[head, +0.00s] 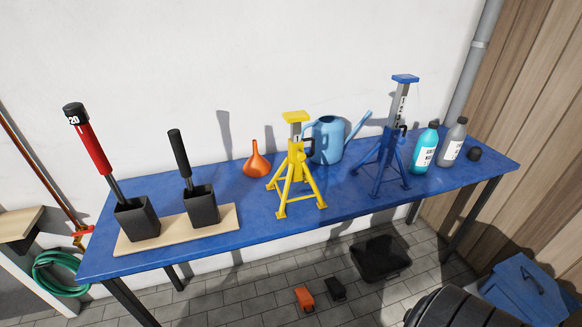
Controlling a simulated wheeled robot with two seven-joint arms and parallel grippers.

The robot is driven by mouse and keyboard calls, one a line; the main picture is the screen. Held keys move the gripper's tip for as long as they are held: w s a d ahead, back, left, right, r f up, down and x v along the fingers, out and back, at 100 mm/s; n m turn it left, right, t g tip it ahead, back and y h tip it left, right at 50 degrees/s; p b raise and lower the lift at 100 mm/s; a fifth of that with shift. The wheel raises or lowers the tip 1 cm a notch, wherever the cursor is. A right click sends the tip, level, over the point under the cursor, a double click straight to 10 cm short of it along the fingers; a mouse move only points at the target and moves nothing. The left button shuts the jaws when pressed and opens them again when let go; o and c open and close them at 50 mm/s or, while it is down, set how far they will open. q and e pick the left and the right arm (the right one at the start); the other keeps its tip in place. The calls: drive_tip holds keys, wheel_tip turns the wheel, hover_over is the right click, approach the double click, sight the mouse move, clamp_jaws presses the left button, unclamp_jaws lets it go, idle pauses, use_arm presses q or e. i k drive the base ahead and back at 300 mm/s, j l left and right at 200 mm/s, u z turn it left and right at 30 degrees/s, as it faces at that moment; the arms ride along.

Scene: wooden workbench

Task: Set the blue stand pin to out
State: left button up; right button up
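The blue jack stand (387,170) stands upright toward the right part of the blue workbench top (250,235). Its grey numbered column (401,105) rises high out of the legs, with a blue saddle (405,78) on top. A small dark pin handle (402,129) shows at the collar; I cannot tell whether the pin is in or out. The yellow jack stand (295,175) stands to its left with its column low and a dark handle (308,142) at its side. Neither of my grippers is in view.
A blue watering can (327,138) stands behind and between the stands. A teal bottle (424,150) and grey bottle (453,143) stand right of the blue stand. An orange funnel (256,163) and two black holders (137,220) with upright handles are on the left.

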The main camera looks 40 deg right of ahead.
sight(401, 141)
drive_tip(key=z, duration=1.25)
